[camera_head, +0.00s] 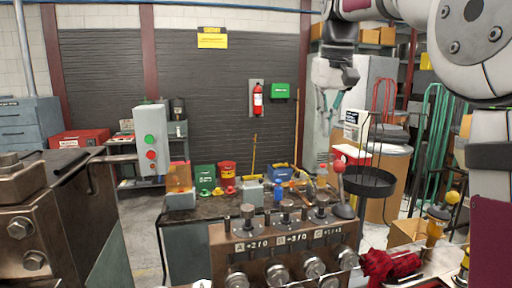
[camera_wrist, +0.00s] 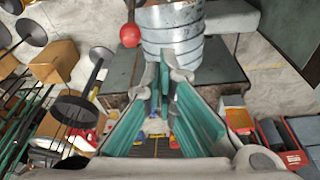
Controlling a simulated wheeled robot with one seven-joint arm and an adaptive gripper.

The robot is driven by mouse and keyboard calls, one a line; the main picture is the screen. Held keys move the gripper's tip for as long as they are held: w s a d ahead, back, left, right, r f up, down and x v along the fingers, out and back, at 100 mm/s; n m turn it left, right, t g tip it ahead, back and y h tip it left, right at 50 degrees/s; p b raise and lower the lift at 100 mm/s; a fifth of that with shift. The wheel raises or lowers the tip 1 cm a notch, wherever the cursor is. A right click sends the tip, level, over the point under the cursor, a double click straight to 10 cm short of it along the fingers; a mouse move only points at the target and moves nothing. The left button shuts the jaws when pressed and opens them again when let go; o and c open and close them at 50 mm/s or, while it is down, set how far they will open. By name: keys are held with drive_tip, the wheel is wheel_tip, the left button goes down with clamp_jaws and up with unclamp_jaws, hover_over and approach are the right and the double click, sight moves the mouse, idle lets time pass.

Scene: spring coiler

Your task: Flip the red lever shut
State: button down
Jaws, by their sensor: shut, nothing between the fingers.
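The red lever is a red ball knob (camera_head: 338,166) on a short rod, at the right end of the metal machine block (camera_head: 290,238) in the head view. The rod leans slightly from upright above a grey conical base. In the wrist view the red ball (camera_wrist: 130,35) is left of the banded metal cylinder (camera_wrist: 172,28), up and left of my fingertips. My gripper (camera_head: 328,110) hangs above and behind the lever in the head picture, apart from it. In the wrist view my gripper (camera_wrist: 160,78) has its teal fingers shut and empty.
A round black tray (camera_head: 370,182) on a thin frame stands just right of the lever. Several bolts and knobs stick out of the block. A yellow ball knob (camera_head: 452,198) and a red cloth (camera_head: 388,266) are at the right. The space above the block is open.

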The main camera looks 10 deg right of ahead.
sight(341, 180)
drive_tip(key=w+d+g, duration=0.1)
drive_tip(key=w+d, duration=0.4)
drive_tip(key=w, duration=0.1)
drive_tip(key=shift+w+d+r+p, duration=0.15)
drive_tip(key=shift+w+d+p, duration=0.2)
drive_tip(key=shift+w+p, duration=0.1)
wheel_tip(341, 180, down, 9)
drive_tip(key=s+p, duration=0.2)
drive_tip(key=p, duration=0.1)
drive_tip(key=shift+s, duration=0.3)
drive_tip(key=shift+a, duration=0.1)
idle(0.3)
